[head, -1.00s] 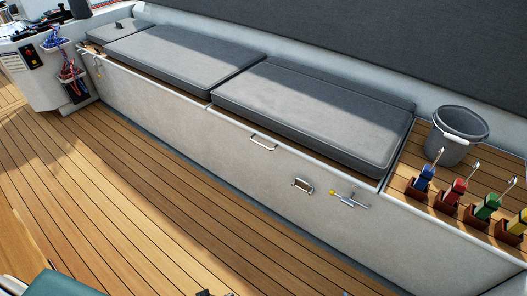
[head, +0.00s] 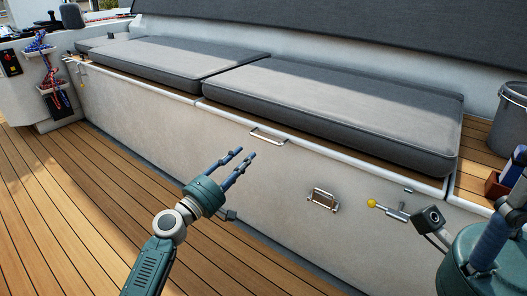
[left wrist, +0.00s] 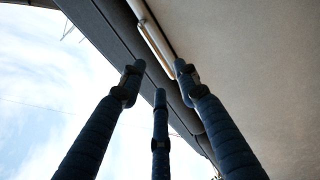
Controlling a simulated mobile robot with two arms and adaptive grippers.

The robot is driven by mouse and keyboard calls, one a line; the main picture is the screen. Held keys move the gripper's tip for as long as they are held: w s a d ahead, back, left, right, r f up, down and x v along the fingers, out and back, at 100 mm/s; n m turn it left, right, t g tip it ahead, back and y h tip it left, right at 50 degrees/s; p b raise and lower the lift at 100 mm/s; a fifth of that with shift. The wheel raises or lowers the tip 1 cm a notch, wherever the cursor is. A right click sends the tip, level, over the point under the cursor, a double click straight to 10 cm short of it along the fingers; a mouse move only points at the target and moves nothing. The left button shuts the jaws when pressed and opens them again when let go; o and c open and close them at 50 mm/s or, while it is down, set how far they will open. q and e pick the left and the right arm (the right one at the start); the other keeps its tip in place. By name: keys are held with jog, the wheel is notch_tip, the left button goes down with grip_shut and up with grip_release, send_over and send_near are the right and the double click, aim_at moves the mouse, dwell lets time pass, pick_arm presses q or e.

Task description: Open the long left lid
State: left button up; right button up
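The long bench lid (head: 425,176) runs along the back under a grey cushion (head: 340,105) and lies shut. A metal bar handle (head: 267,136) sits on the front near its edge. My left gripper (head: 240,158) is in front of the bench, just below and left of the handle in the picture. Its fingers are apart and empty. In the left wrist view the handle (left wrist: 155,45) shows beyond the spread fingertips, with no clear contact. My right gripper (head: 500,222) is at the lower right edge, partly cut off; its fingertips are not clear.
A yellow-knobbed latch (head: 388,208) and a metal plate fitting (head: 322,199) are on the bench front. A grey bucket (head: 511,115) stands at the right. Coiled ropes (head: 45,70) hang at the far left. The plank deck (head: 70,215) is clear at the left.

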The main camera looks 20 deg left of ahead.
aim_at(263, 139)
pick_arm(q)
jog(key=x, duration=0.3)
jog(key=b+x, duration=0.1)
jog(key=x, duration=0.6)
jog(key=shift+w+d+r+b, duration=0.1)
jog(key=shift+w+r+b, duration=0.2)
jog(key=shift+r, duration=0.05)
jog(key=shift+c, duration=0.5)
grip_shut()
